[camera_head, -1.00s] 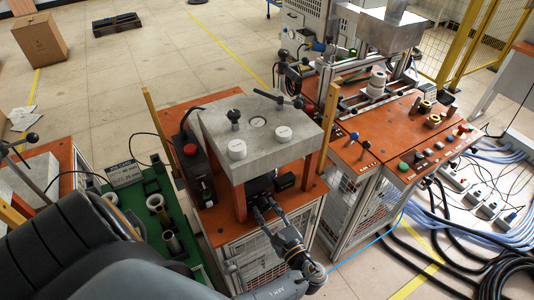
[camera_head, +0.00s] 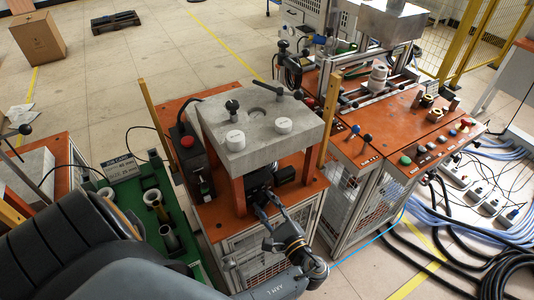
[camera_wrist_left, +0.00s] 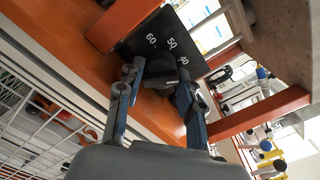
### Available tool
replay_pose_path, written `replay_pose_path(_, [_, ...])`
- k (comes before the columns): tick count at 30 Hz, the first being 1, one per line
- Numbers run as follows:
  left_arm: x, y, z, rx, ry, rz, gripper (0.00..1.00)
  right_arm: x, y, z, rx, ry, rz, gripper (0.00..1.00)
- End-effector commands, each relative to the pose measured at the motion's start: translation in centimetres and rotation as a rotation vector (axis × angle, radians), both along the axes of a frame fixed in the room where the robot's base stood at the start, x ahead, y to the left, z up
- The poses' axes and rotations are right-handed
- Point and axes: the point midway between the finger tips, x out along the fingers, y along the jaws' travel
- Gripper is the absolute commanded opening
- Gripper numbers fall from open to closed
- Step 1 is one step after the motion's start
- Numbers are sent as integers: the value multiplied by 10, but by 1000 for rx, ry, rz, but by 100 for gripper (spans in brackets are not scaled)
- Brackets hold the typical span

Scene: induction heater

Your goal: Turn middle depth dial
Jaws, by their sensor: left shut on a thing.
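The depth dial's black plate (camera_wrist_left: 175,40), marked 60, 50 and 40, is in the left wrist view, under the grey block (camera_head: 258,135) of the orange station. The dark dial knob (camera_wrist_left: 164,82) sits low on the plate. My left gripper (camera_wrist_left: 160,80) has a finger on each side of the knob and is shut on it. The fingertips partly hide the knob. In the head view my left gripper (camera_head: 262,205) reaches under the block's front edge, where the dial is mostly hidden. My right gripper is not in view.
Orange legs (camera_wrist_left: 260,112) stand close beside the dial. A green tray (camera_head: 160,225) with metal cylinders stands left. Another orange station (camera_head: 385,130) stands right. Floor cables lie at far right.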

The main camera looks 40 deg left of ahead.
Motion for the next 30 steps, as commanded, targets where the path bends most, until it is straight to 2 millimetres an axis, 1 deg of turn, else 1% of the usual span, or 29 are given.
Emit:
replay_pose_path(8, [1, 2, 2, 4, -3, 2, 5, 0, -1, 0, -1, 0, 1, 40])
replay_pose_path(9, [1, 2, 2, 4, -3, 2, 45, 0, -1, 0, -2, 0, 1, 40])
replay_pose_path(11, [1, 2, 2, 4, -3, 2, 57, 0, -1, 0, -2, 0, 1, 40])
replay_pose_path(12, [1, 2, 1, 3, -2, 2, 59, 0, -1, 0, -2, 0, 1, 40])
replay_pose_path(22, [0, 0, 1, 9, 23, 1, 59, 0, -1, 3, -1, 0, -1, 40])
replay_pose_path(26, [0, 0, 3, 50, 121, 1, 59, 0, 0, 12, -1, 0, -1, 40])
replay_pose_path(30, [-1, 0, 4, 116, 282, 1, 59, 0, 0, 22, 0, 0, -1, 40])
